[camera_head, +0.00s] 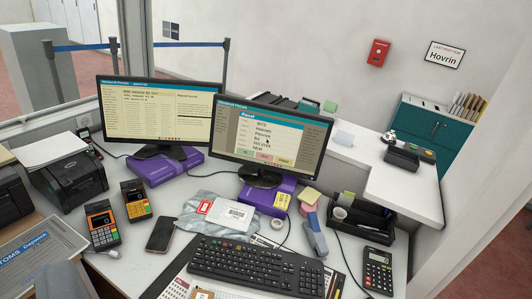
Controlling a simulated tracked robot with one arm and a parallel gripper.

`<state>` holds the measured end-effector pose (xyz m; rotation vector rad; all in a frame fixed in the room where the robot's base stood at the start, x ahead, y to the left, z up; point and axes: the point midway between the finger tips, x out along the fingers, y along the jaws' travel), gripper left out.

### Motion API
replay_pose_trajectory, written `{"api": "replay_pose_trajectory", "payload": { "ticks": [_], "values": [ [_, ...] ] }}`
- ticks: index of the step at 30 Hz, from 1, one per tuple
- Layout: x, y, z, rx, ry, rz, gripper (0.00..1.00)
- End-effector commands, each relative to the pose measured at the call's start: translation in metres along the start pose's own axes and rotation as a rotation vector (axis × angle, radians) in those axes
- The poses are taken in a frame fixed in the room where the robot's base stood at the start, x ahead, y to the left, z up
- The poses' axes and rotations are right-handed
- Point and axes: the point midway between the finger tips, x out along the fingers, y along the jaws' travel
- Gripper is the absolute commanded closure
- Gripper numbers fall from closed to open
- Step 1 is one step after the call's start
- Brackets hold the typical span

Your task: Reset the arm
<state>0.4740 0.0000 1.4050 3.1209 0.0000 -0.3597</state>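My gripper does not show in the camera view. A blurred grey shape (62,283) at the bottom left edge cannot be made out. The task names no object. Below the camera is a parcel counter with two monitors, the left one (160,112) and the right one (268,138), both lit. The right one shows a "Parcel" window. A grey parcel bag (205,226) with a white label lies in front of them, behind a black keyboard (255,262).
Two card terminals, yellow (135,200) and orange (101,226), and a phone (161,234) lie left. A stapler (314,235), black organiser (362,217) and calculator (378,270) lie right. A printer (77,180) stands far left. Little counter space is bare.

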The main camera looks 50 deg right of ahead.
Motion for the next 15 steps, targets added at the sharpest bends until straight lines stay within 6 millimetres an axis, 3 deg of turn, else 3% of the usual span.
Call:
{"api": "replay_pose_trajectory", "payload": {
  "ticks": [4, 12, 15],
  "values": [
    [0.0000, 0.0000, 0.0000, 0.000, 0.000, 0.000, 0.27],
    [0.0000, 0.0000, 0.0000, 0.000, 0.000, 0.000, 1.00],
    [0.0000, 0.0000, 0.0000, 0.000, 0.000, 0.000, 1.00]
  ]
}}
